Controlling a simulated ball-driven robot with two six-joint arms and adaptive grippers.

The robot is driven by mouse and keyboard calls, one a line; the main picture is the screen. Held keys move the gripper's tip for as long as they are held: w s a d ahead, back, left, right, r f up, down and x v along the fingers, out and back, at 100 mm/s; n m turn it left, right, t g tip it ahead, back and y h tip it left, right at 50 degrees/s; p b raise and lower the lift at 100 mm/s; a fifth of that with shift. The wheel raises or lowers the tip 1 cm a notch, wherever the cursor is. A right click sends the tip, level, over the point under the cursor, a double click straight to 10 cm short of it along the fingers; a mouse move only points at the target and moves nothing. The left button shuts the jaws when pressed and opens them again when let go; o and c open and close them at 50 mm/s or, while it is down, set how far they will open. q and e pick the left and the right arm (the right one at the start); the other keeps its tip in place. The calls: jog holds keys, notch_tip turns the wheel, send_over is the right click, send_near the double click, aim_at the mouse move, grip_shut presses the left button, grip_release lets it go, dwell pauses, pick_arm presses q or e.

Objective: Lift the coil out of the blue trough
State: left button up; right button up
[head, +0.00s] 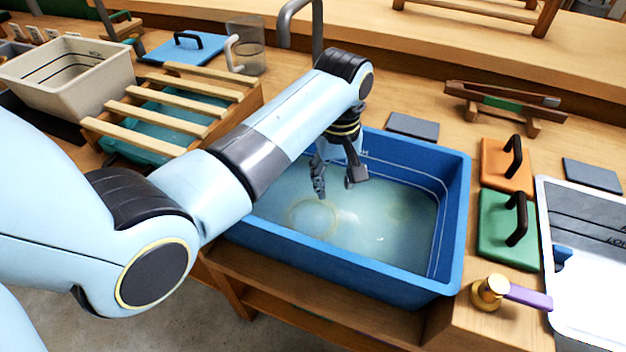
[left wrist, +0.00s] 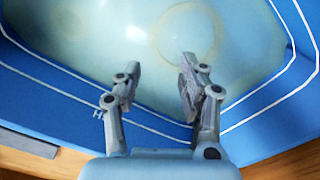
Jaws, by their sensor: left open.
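The blue trough (head: 345,258) is set into the wooden bench and holds cloudy, pale greenish water; its wall also shows in the left wrist view (left wrist: 50,85). A faint pale ring, which looks like the coil (head: 313,216), lies in the water in the trough's left front part. It shows as a dim circle in the left wrist view (left wrist: 187,33), blurred by the water. My left gripper (head: 336,190) points down inside the trough, open and empty, just behind the ring. In the left wrist view my left gripper (left wrist: 157,75) has its two fingers apart, short of the ring.
Left of the trough stand a slatted wooden rack (head: 165,105) and a beige bin (head: 75,75). Right of it lie orange (head: 497,168) and green (head: 497,240) lids with handles, a brass tap (head: 488,292) and a white tray (head: 590,310). A grey tap arches behind.

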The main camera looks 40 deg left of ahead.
pick_arm(q)
send_over(335, 213)
jog(key=f, duration=0.2)
jog(key=f+b, duration=0.1)
jog(key=f, duration=0.1)
jog(key=shift+s+a, duration=0.2)
jog(key=shift+a, duration=0.1)
jog(key=f, duration=0.2)
jog(key=f+b, duration=0.2)
jog(key=f, duration=0.1)
jog(key=shift+w+d+f, duration=0.25)
jog(key=shift+d+f, duration=0.05)
jog(key=shift+c, duration=0.6)
grip_shut()
